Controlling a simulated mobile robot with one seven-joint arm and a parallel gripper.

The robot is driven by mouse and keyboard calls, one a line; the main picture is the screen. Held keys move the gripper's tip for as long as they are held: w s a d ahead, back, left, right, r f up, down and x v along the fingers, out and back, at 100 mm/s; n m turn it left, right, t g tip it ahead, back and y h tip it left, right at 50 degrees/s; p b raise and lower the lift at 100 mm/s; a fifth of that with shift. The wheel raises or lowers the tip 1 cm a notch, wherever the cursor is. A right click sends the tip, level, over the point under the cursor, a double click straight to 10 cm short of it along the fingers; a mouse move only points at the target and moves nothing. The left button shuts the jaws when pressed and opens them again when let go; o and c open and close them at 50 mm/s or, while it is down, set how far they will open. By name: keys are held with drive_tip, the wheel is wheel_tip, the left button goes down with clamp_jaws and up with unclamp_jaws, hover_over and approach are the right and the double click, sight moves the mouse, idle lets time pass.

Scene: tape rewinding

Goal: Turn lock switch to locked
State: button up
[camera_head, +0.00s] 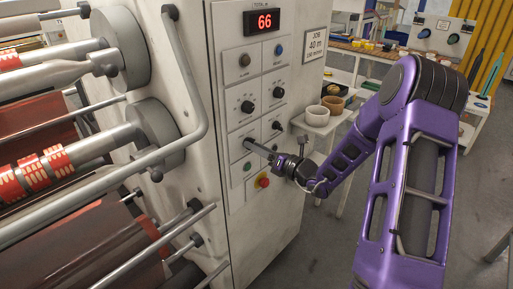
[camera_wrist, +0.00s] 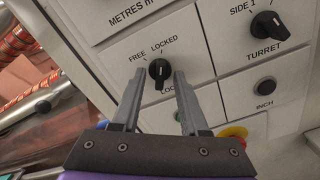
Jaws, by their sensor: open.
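The lock switch (camera_wrist: 159,71) is a small black knob on the white panel, with FREE to its upper left and LOCKED above it. Its pointer looks about upright in the wrist view, closer to LOCKED, but I cannot be sure of its exact setting. My gripper (camera_wrist: 159,78) is open, one finger on each side of the knob, with visible gaps. I cannot tell whether the fingertips reach around the knob or stop short of it. In the head view, my gripper (camera_head: 252,145) is at the panel and hides the switch.
The turret knob (camera_wrist: 266,25) and black inch button (camera_wrist: 264,86) are right of the switch. A red and yellow emergency stop (camera_head: 263,182) sits below. A bent grey rail (camera_head: 190,80) and rollers stand left.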

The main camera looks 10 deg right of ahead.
drive_tip(key=v, duration=1.7)
drive_tip(key=shift+s, duration=0.15)
